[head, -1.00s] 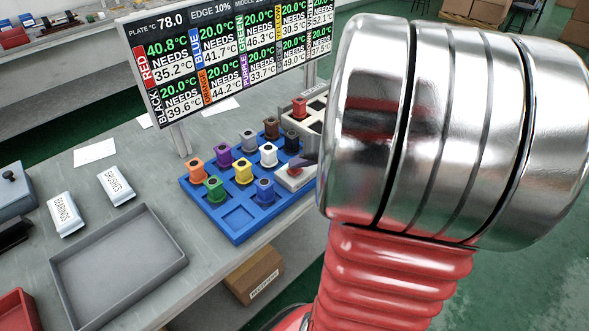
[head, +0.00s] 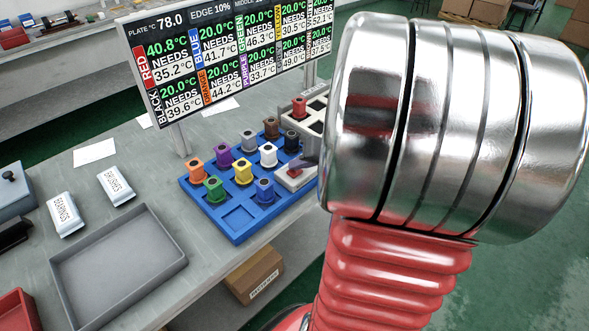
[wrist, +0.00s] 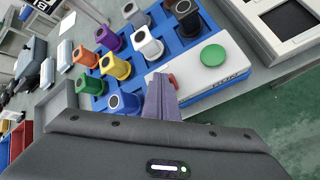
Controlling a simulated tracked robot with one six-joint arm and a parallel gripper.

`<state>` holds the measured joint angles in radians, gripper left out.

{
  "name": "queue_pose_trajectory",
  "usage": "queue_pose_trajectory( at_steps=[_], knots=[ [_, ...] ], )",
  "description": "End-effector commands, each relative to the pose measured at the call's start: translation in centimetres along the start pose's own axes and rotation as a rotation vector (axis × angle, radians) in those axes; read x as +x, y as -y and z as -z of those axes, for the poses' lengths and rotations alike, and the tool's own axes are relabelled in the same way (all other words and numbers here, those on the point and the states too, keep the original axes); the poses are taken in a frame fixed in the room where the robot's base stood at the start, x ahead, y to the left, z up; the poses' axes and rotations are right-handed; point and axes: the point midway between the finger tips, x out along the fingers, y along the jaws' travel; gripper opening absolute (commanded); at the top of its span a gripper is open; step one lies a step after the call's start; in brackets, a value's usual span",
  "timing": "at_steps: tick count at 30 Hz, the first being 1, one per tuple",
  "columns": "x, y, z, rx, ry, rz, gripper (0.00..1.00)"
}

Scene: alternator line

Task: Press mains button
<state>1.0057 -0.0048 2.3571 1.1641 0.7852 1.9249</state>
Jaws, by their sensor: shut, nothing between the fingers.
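A white control box (wrist: 205,68) shows in the wrist view with a large green button (wrist: 213,55) and a smaller red button (wrist: 171,80). Its lettering is too blurred to read, and I cannot tell which button is the mains button. My gripper (wrist: 160,82) is shut and empty. Its purple-grey fingertips are right beside the red button and overlap its near side; I cannot tell whether they touch. In the head view the box (head: 298,183) and red button (head: 294,172) show at the blue tray's right edge. My arm hides the green button there.
A blue tray (head: 232,236) holds several coloured spools, close to the box. A cream rack (head: 314,126) with a red spool (head: 299,107) stands behind. A display (head: 225,60) rises at the back. A grey tray (head: 120,265) and white packs (head: 65,213) lie left.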

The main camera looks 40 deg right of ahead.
Motion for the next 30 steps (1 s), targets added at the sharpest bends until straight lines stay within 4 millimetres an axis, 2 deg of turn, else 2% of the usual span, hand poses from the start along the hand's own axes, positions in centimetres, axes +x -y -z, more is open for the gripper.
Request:
queue_pose_trajectory(
  at_steps=[14, 30],
  knots=[
    [0.23, 0.11, 0.27, 0.000, -0.003, 0.000, 0.00],
    [-0.38, -0.40, -0.15, 0.000, -0.002, -0.001, 0.00]
  ],
)
